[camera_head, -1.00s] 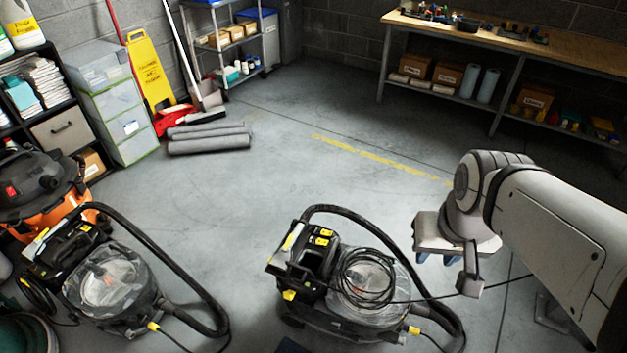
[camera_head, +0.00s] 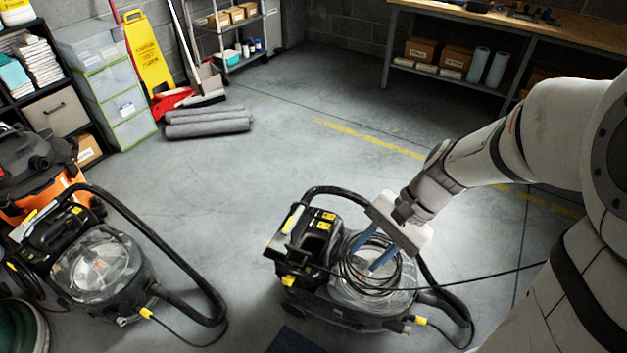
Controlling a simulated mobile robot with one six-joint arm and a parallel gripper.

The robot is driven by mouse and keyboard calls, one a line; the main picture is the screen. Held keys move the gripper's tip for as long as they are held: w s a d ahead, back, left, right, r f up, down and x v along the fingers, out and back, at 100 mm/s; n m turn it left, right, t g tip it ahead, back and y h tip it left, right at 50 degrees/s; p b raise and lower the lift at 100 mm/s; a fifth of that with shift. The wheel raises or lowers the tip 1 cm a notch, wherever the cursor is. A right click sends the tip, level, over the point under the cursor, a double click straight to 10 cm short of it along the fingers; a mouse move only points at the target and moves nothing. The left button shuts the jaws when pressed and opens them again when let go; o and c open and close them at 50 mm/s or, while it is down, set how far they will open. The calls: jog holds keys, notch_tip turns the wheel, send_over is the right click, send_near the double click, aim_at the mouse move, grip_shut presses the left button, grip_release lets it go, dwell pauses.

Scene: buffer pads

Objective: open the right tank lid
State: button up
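The right machine (camera_head: 310,245) is a black floor cleaner with a clear tank (camera_head: 402,300) at its front. A coiled black cable (camera_head: 350,278) lies over the tank lid and hides much of it. My gripper (camera_head: 365,260) is over the coil and lid, with its two blue fingers pointing down and left. The fingers are apart with nothing visible between them. I cannot tell whether the fingertips touch the cable or the lid. The lid looks closed. The left machine (camera_head: 58,235) has a similar clear tank (camera_head: 98,268).
A black hose (camera_head: 450,305) curves around the right machine. A cable (camera_head: 490,277) stretches right from the coil, under my arm. An orange-black vacuum (camera_head: 35,175) stands at left. Grey rolls (camera_head: 205,122) lie on the floor behind. The middle floor is clear.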

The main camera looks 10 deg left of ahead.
jog(key=w+a+f+m+g+y+b, duration=0.1)
jog(key=w+a+f+m+y+b, duration=0.15)
jog(key=f, duration=0.25)
jog(key=w+a+f+m+g+y+b, duration=0.1)
jog(key=a+f+m+y+b, duration=0.1)
jog(key=a+f+m+b, duration=0.3)
jog(key=m+t+y+b, duration=0.5)
jog(key=m+y+b, duration=0.15)
jog(key=m, duration=0.25)
send_near(296, 262)
jog(key=s+a+r, duration=0.3)
jog(key=s+r, duration=0.3)
jog(key=r, duration=0.3)
jog(key=w+f+m+t+b, duration=0.35)
jog(key=f+m+t, duration=0.2)
jog(key=f, duration=0.45)
jog(key=shift+m, duration=0.4)
jog(key=shift+b+x, duration=0.6)
jog(key=shift+x, duration=2.95)
jog(key=shift+f, duration=0.15)
jog(key=shift+g, duration=0.25)
grip_shut()
